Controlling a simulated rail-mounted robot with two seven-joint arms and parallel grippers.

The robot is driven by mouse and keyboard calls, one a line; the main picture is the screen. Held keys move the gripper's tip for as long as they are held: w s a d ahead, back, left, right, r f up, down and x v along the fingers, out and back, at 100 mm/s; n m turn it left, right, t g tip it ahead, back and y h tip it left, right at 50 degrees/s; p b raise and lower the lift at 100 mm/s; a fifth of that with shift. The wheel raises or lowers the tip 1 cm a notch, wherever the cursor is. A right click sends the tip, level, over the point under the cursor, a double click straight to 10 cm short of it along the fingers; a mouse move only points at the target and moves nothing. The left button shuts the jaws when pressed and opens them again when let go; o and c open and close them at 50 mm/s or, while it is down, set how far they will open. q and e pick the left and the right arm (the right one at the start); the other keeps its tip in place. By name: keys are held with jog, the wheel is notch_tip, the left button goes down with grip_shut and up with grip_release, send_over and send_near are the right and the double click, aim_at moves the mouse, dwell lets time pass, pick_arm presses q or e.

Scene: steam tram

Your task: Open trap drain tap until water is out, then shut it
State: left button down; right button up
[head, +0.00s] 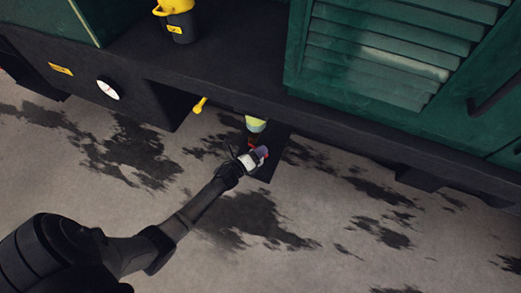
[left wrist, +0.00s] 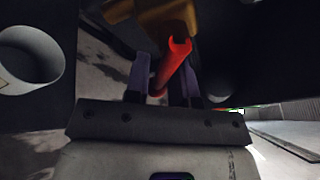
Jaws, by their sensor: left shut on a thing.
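My left gripper (head: 262,154) reaches in from the lower left to the underside of the tram. Its two purple fingers are shut on a red tap handle (left wrist: 173,66) in the left wrist view. The handle meets a brown-gold fitting (left wrist: 168,18) at the top of that view. In the head view a pale yellow-green trap (head: 256,123) hangs under the sill just above the gripper, and only a little red shows beside the fingers. I cannot make out any water running. My right gripper is in neither view.
A dark sill (head: 220,80) overhangs the work spot. A yellow lever (head: 199,105) hangs left of the trap, and a round gauge (head: 108,89) is further left. A grey pipe end (left wrist: 28,60) is near the wrist. The stained ground is open.

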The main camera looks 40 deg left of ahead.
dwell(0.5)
pick_arm(q)
jog(key=c, duration=1.2)
grip_release()
jog(key=shift+s+a+r+p, duration=0.15)
jog(key=shift+s+p, duration=0.45)
jog(key=shift+s, duration=1.7)
jog(key=shift+s+a+r+p, duration=0.1)
jog(key=shift+s+a+p, duration=0.35)
jog(key=shift+s, duration=1.9)
jog(key=shift+s+r+p, duration=0.1)
jog(key=shift+s+p, duration=0.65)
jog(key=shift+s, duration=1.55)
